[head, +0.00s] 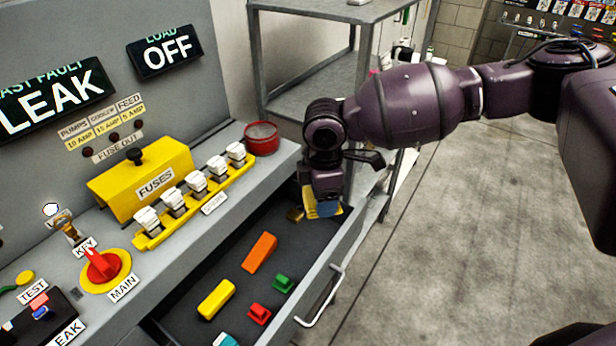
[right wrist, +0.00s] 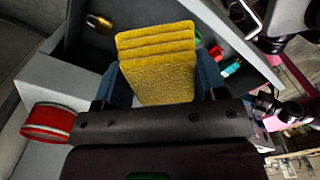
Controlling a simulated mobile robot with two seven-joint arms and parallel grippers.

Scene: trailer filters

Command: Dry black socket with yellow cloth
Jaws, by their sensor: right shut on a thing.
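The yellow cloth (right wrist: 158,68) is a folded, textured stack held between the blue fingers of my right gripper (right wrist: 165,84). In the head view, the right gripper (head: 322,208) points down over the far end of the open drawer, and a yellow edge of the cloth (head: 309,203) shows beside its fingers. I cannot make out a black socket for certain; a yellow fuse cover (head: 140,184) and a yellow rail of white fuses (head: 197,183) stand on the console. My left gripper is not in view.
The open drawer (head: 225,262) holds an orange block (head: 259,252), a yellow block (head: 216,299), small red and green pieces and a brass padlock (right wrist: 99,23). A red round tin (head: 262,138) stands at the console's far end. A red main switch (head: 103,266) sits nearer. Grey shelving stands behind.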

